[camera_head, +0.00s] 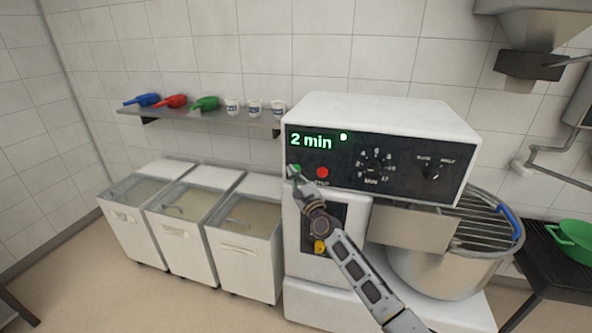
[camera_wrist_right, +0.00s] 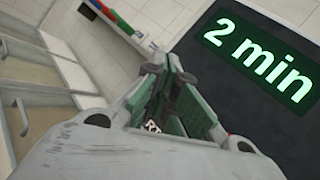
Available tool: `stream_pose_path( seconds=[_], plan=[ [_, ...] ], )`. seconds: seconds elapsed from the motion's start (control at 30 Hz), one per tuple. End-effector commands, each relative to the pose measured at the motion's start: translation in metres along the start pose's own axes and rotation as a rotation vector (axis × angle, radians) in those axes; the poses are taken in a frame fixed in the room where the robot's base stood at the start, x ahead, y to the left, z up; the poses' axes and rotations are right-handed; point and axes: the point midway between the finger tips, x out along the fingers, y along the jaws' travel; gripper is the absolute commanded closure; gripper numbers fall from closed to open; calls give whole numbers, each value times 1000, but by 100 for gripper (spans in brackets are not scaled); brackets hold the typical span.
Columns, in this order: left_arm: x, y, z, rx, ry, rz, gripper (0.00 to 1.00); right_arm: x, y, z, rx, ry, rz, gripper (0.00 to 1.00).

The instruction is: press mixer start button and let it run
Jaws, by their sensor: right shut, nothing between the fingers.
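The mixer (camera_head: 378,118) has a black control panel with a lit green "2 min" display (camera_head: 310,140) and a small green lamp (camera_head: 343,136) lit beside it. My right gripper (camera_head: 294,171) is shut and empty, its fingertips at the green start button (camera_head: 296,168) at the panel's left. The fingers partly cover the button; I cannot tell how far it is pressed. A red stop button (camera_head: 322,172) is just right of it. In the right wrist view the display (camera_wrist_right: 262,60) is close, and my fingertips (camera_wrist_right: 172,75) reach to the panel. My left gripper is not in view.
The steel bowl (camera_head: 440,268) with its wire guard (camera_head: 490,228) is at the mixer's right. Several lidded ingredient bins (camera_head: 240,258) stand left. A shelf (camera_head: 200,117) above holds scoops and cups. A green bowl (camera_head: 572,240) sits on a dark rack at far right.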

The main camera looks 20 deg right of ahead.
Motion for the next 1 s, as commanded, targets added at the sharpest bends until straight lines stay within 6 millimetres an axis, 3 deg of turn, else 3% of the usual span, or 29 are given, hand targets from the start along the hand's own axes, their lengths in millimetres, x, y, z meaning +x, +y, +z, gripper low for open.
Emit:
stream_pose_path(
  seconds=[0.47, 1.0],
  plan=[
    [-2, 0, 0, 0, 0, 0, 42, -3, 2, 2, 0, 1, 0, 100],
    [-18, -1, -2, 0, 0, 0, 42, -25, 18, 19, -1, 0, 0, 100]
  ],
)
